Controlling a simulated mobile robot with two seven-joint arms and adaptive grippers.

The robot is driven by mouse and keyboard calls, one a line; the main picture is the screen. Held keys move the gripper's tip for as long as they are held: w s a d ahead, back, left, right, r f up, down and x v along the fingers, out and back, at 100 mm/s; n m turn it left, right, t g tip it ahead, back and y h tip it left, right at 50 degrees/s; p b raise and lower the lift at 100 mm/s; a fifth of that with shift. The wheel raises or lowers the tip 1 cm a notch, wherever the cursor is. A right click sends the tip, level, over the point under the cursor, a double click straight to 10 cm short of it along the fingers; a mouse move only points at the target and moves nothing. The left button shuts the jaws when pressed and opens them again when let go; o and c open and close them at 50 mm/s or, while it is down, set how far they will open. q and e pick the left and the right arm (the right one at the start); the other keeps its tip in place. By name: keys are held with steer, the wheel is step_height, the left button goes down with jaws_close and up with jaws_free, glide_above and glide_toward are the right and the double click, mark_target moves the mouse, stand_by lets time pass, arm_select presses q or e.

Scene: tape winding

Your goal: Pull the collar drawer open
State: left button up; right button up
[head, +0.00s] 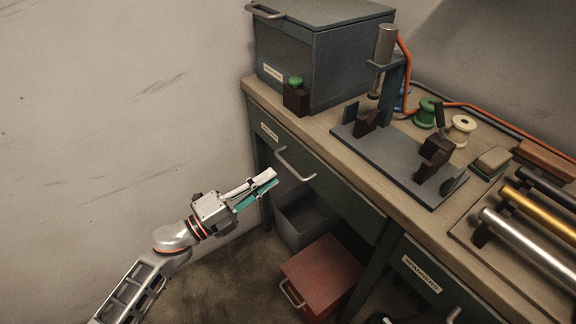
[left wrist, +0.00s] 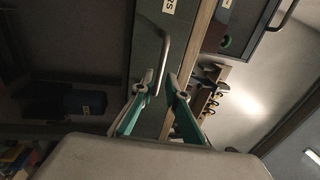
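The drawer (head: 335,187) under the bench's left end has a dark green front, a small label (head: 269,132) too small to read surely, and a pale bar handle (head: 293,166). Its front looks flush with the bench, so it appears shut. My left gripper (head: 272,178) is in front of it, just left of and below the handle, fingers pointing at it. In the left wrist view the handle (left wrist: 166,55) lies beyond and between the parted, teal-backed fingers (left wrist: 161,84). The gripper is open; contact with the handle cannot be made out. My right gripper is not in view.
A grey open bin (head: 305,222) and a red box (head: 322,277) stand on the floor under the bench. A second labelled drawer (head: 430,278) is to the right. A cabinet (head: 325,50), a winding fixture (head: 395,160) and metal rods (head: 525,250) are on the bench top (head: 325,125). A wall is at left.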

mark_target(287, 164)
arm_select(q)
steer(key=x, duration=0.7)
steer(key=shift+a, duration=0.1)
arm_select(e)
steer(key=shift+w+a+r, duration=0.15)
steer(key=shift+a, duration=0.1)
arm_select(q)
jaws_close()
steer(key=shift+a, duration=0.1)
steer(key=r+p+v, duration=0.1)
steer(key=r+v, duration=0.1)
steer(key=v, duration=1)
steer(key=r+v, duration=0.2)
steer(key=v, duration=1.1)
steer(key=shift+s+a+r+p, duration=0.35)
steer(key=shift+s+r, duration=0.05)
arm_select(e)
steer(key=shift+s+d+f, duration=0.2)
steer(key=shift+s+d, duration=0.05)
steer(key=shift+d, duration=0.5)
